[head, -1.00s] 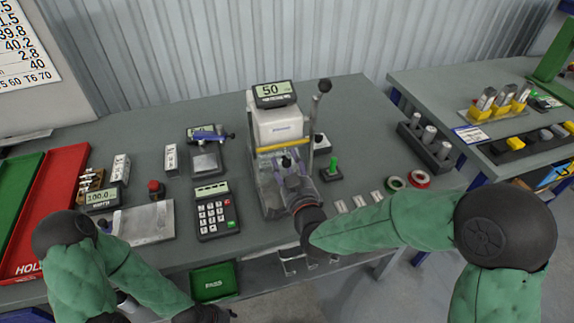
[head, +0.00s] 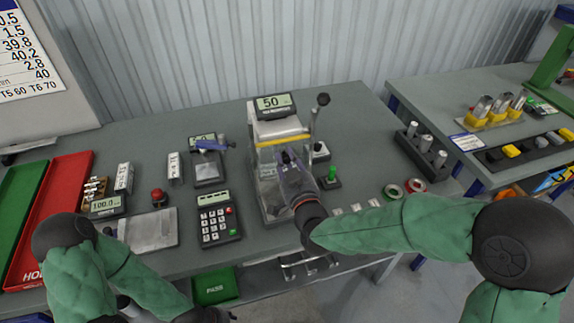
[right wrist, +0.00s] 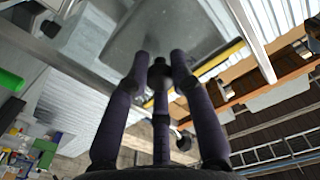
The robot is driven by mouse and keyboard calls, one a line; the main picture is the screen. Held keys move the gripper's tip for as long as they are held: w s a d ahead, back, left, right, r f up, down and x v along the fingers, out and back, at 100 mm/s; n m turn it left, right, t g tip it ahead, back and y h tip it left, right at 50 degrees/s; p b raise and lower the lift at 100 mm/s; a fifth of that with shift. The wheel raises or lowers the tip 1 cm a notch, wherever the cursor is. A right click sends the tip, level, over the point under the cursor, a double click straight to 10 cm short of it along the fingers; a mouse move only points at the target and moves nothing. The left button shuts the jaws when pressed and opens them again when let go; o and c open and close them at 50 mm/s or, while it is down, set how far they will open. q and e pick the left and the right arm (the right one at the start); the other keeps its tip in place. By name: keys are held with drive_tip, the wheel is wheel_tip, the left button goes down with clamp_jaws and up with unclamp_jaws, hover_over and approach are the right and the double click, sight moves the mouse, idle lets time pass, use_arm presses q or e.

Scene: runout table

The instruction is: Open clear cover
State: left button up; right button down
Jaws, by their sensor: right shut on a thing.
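The press-like machine (head: 263,112) stands in the middle of the table with a display reading 50 on top. Its clear cover (head: 268,190) is a see-through box front with a yellow strip across its upper part. My right gripper (head: 287,160) is at the front of the cover, shut on its small dark knob. In the right wrist view the fingers (right wrist: 160,65) close on the knob against the clear panel (right wrist: 165,28). The cover looks tilted up and out; how far is hard to tell. My left arm is low at left; its fingers are out of frame.
A keypad (head: 217,220) and a small scale (head: 208,170) stand to the left. Red (head: 52,215) and green trays lie at far left. Tape rolls (head: 414,186) lie to the right.

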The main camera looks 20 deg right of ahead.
sight(287, 157)
wheel_tip(287, 157, up, 8)
drive_tip(key=p, duration=0.3)
drive_tip(key=shift+f, duration=0.25)
drive_tip(key=c, duration=1.1)
unclamp_jaws()
drive_tip(key=shift+f, duration=0.1)
drive_tip(key=shift+o, duration=0.2)
drive_tip(key=s, duration=1.2)
drive_tip(key=shift+d, duration=0.2)
